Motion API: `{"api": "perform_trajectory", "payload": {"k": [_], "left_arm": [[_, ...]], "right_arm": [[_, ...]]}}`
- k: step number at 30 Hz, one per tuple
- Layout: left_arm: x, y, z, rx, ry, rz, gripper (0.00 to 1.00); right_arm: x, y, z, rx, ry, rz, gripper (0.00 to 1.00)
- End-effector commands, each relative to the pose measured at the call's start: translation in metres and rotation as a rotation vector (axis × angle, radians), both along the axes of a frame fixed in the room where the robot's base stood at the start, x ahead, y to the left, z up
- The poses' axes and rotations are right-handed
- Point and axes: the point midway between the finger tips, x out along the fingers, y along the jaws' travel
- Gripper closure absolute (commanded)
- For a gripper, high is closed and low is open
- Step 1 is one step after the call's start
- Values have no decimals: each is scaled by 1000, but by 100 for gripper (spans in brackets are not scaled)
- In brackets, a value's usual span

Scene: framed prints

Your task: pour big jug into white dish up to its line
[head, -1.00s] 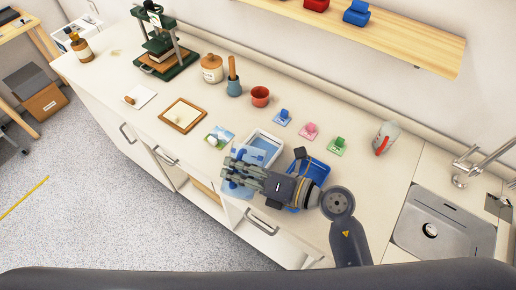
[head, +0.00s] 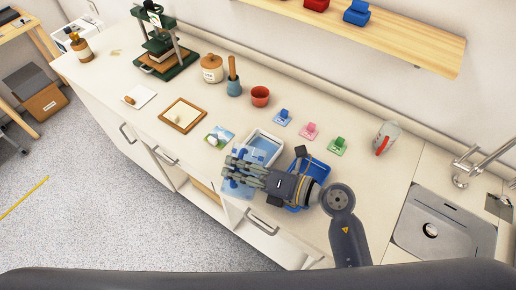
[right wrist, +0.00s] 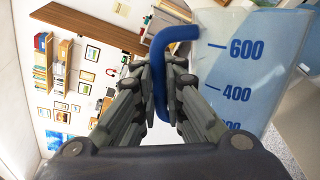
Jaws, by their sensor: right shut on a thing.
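The big jug is clear with a blue handle and blue marks reading 600 and 400. It shows large in the right wrist view (right wrist: 245,75), and pale blue shows inside it. In the head view the jug (head: 236,188) is partly hidden by my right gripper (head: 238,172), which is shut on its handle. The jug is held at the near side of the white dish (head: 279,140) and overlaps its near part. Pale blue shows inside the dish. Its line and any stream cannot be made out. My left gripper is not in view.
A blue tray (head: 321,167) lies partly under my right arm. Blue, pink and green stamps (head: 310,131) stand behind. A card with white lumps (head: 218,137) lies left of the dish. The sink (head: 445,230) is at right.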

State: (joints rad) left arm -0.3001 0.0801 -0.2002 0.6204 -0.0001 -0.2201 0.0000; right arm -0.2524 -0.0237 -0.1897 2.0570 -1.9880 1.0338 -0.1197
Motion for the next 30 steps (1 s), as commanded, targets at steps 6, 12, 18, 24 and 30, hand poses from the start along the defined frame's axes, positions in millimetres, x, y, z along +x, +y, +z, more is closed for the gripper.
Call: {"api": "perform_trajectory", "payload": {"k": [6,12,18,24,30], "left_arm": [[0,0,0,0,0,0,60],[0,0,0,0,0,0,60],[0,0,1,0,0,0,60],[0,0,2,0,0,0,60],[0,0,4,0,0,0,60]], "right_arm": [[1,0,1,8,9,0,100],[2,0,0,12,18,0,100],[3,-1,1,16,28,-1,100],[4,-1,2,19,38,-1,100],[5,-2,3,22,48,-1,100]]}}
